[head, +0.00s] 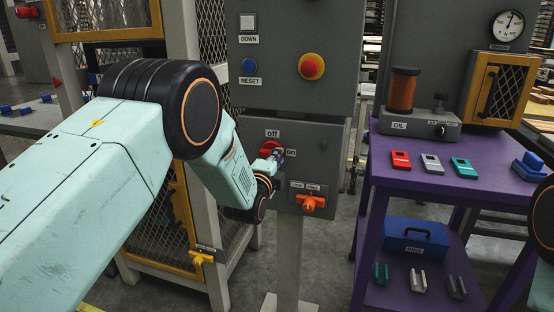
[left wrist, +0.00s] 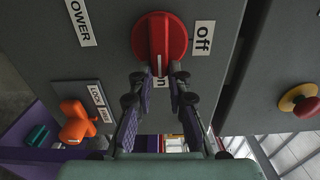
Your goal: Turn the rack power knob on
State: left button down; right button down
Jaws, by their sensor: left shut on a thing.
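The red power knob (head: 267,147) is on the grey rack panel, below the "off" label (head: 272,133) and left of the "on" label (head: 291,152). In the left wrist view, the knob (left wrist: 174,28) is a red disc with a raised grip bar. A white mark is at the bar's lower end, towards a label between the fingers, partly hidden; "off" is to the right. My left gripper (head: 277,156) is at the knob. In the left wrist view, its fingertips (left wrist: 162,73) are on both sides of the bar, shut on it. My right gripper is out of view.
An orange lock handle (head: 311,202) is just below the knob. Above are a blue reset button (head: 249,66) and a red-and-yellow stop button (head: 311,67). A purple shelf table (head: 400,189) stands to the right. A wire-mesh cage is behind my left arm.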

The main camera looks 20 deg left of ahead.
pick_arm(q)
jog(key=c, duration=1.3)
grip_release()
jog(key=shift+a, duration=0.1)
jog(key=s, duration=1.2)
jog(key=shift+a, duration=0.15)
